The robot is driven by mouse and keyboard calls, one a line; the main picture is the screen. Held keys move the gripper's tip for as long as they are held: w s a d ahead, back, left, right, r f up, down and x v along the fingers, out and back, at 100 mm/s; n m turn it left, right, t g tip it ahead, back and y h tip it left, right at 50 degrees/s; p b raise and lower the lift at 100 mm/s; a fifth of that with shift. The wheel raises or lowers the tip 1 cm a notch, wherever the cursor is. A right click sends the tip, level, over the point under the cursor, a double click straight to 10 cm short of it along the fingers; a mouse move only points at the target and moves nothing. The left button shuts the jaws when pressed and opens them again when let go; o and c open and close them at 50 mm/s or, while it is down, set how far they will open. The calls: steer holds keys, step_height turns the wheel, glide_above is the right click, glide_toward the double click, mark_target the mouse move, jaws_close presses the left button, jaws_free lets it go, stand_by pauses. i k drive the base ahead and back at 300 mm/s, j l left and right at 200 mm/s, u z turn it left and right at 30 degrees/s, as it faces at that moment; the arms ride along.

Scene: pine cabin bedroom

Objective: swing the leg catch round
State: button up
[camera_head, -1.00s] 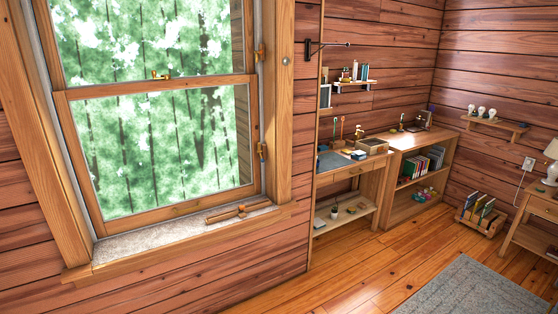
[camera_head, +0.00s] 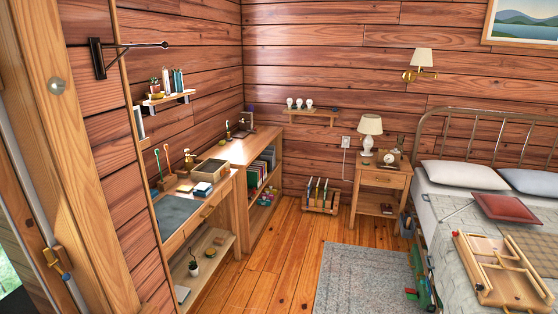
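A folded wooden bed tray or small table (camera_head: 489,297) lies on the bed at the lower right, its underside up and its light wooden legs folded over it. Small brass-coloured fittings show on it, but I cannot tell which of them is the leg catch or how it is turned. The right part of the tray runs close to the picture's edge. My gripper is not in view.
A nightstand (camera_head: 382,180) stands beyond. A desk (camera_head: 190,222) lines the left wall.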

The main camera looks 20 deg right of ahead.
mark_target(500, 260)
steer(key=i+l+z, duration=0.25)
steer(key=i+z, duration=0.55)
steer(key=i, duration=0.2)
steer(key=i+z, duration=0.35)
steer(key=i, duration=0.2)
steer(key=i+j+z, duration=0.4)
steer(key=i+l+z, duration=0.1)
steer(key=i+z, duration=0.8)
steer(key=i+j+z, duration=0.15)
steer(key=i+z, duration=0.25)
steer(key=i+j+z, duration=0.3)
steer(key=z, duration=0.15)
steer(key=i, duration=0.05)
